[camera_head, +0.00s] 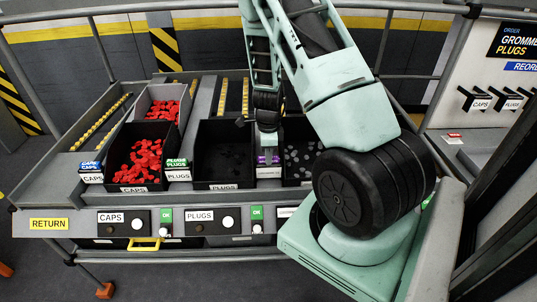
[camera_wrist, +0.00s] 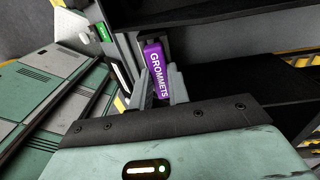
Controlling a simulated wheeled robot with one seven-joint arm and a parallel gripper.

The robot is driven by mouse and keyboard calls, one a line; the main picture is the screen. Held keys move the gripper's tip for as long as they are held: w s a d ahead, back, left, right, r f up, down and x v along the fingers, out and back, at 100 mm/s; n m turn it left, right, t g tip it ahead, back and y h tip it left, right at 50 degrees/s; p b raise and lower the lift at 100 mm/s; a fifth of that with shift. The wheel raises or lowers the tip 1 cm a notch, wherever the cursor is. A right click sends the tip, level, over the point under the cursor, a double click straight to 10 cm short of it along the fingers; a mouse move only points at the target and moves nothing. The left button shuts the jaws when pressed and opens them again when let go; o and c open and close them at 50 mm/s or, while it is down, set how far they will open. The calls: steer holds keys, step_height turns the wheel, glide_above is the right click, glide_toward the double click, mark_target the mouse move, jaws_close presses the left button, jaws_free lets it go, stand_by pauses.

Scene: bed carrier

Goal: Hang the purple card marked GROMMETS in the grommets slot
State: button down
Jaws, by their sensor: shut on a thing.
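The purple card marked GROMMETS (camera_wrist: 156,68) is between the two grey fingers of my gripper (camera_wrist: 159,80) in the wrist view, with its lettering facing the camera. My gripper is shut on it. In the head view my gripper (camera_head: 267,143) points down at the front of the shelf, and a small part of the purple card (camera_head: 268,159) shows just above a white label holder (camera_head: 268,172). I cannot tell whether the card still touches the holder. At the far right, the reorder board has black slots marked CAPS (camera_head: 480,104) and PLUGS (camera_head: 513,104); the grommets slot is not clearly readable.
Bins of red caps (camera_head: 139,164), black plugs (camera_head: 224,160) and grey pieces (camera_head: 300,160) stand in a row on the sloped shelf. A metal rail (camera_head: 385,40) rises before the board.

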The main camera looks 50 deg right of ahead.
step_height(320, 180, up, 10)
steer(key=p, duration=0.8)
steer(key=shift+f, duration=0.25)
stand_by(0.3)
